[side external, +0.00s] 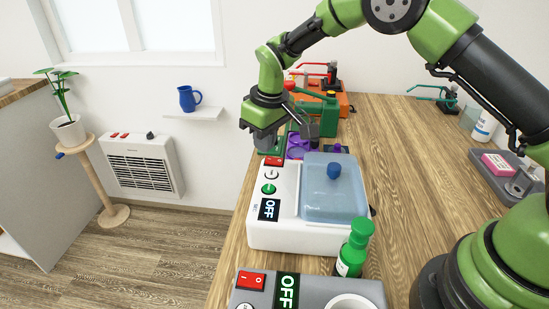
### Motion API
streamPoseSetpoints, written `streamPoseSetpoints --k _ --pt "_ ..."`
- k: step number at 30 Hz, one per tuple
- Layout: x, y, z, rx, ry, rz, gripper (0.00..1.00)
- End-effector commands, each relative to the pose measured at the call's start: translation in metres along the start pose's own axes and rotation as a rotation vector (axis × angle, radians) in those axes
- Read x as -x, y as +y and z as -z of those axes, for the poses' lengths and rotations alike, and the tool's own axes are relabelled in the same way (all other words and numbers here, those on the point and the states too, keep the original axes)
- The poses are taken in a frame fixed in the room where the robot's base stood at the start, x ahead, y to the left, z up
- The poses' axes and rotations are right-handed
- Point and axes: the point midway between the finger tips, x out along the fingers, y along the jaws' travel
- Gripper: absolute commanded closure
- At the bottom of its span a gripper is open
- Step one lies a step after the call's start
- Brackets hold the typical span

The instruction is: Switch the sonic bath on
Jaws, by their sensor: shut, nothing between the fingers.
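The sonic bath looks to be the white box (285,234) on the wooden bench, with a translucent blue lid (335,205) bearing a dark blue knob (334,171). Its left panel has a red switch (274,160) at the far end, a pale round knob (271,174), a green round button (268,188) and a display (269,209) reading OFF. My gripper (267,142) is shut and empty, pointing down just above the far left end of the box, close to the red switch. I cannot tell whether it touches the switch.
A grey device (258,297) with a red rocker and an OFF display stands in front. A green bottle (354,248) stands at the box's near right corner. A purple rack (298,147) and green canister (329,116) are behind. A grey tray (489,165) lies right; mid-bench is clear.

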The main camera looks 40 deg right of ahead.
Motion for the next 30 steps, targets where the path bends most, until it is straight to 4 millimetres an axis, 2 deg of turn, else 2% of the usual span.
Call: streamPoseSetpoints --k 30 --pt "-0.0087 0.0000 -0.0012 0.000 0.000 0.000 1.00"
